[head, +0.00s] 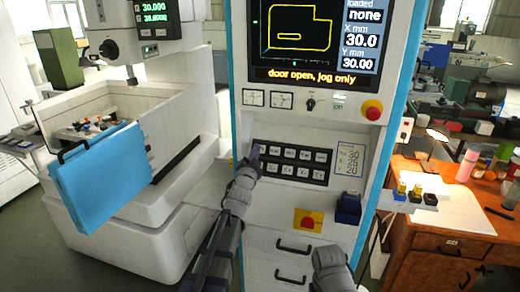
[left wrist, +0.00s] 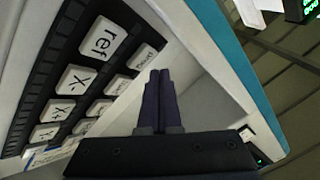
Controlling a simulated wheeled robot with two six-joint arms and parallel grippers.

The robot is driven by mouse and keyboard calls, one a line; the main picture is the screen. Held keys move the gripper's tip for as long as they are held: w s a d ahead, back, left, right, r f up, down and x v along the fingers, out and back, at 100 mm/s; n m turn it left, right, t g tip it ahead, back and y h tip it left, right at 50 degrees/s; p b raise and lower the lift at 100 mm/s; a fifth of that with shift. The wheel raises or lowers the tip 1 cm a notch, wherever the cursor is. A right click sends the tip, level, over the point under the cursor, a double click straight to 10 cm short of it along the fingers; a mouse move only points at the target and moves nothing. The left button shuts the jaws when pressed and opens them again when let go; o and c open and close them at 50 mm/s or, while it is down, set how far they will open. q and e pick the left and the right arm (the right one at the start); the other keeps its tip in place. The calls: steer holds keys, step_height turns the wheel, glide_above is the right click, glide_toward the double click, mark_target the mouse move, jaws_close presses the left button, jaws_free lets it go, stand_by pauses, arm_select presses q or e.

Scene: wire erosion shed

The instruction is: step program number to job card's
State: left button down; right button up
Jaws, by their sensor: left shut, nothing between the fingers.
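The control cabinet's screen (head: 315,40) reads loaded "none", X 30.0, Y 30.00 and "door open, jog only". Below it is a dark keypad (head: 291,162) with two rows of white keys. A small card (head: 348,158) with figures is fixed right of the keypad; its text is mostly too small to read. My left gripper (head: 254,152) is shut and empty at the keypad's left end. My right gripper is out of view.
A red stop button (head: 372,110) and small switches sit above the keypad. A dark blue holder (head: 347,208) is below the card. The machine's blue door (head: 100,175) stands open at left. A wooden bench (head: 440,225) is at right.

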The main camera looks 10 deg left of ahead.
arm_select(q)
steer(key=s+r+p, duration=0.1)
steer(key=s, duration=0.1)
steer(key=s+r+p, duration=0.1)
steer(key=shift+s+a+r, duration=0.1)
steer(key=shift+s+r, duration=0.2)
steer(key=shift+s, duration=0.05)
stand_by(2.3)
steer(key=s+d+f+n+g, duration=0.2)
steer(key=s+d+f+g, duration=0.4)
steer(key=f, duration=0.4)
steer(key=s+d+f+n+g, duration=0.1)
steer(key=s+d+f+g, duration=0.5)
steer(key=f, duration=0.4)
steer(key=s+d+f+g, duration=0.2)
steer(key=s+g, duration=0.2)
steer(key=s, duration=0.7)
steer(key=s+d+f+g, duration=0.3)
steer(key=s+g, duration=0.1)
steer(key=s, duration=0.7)
steer(key=shift+f+n+y, duration=0.3)
steer(key=shift+n+y, duration=0.1)
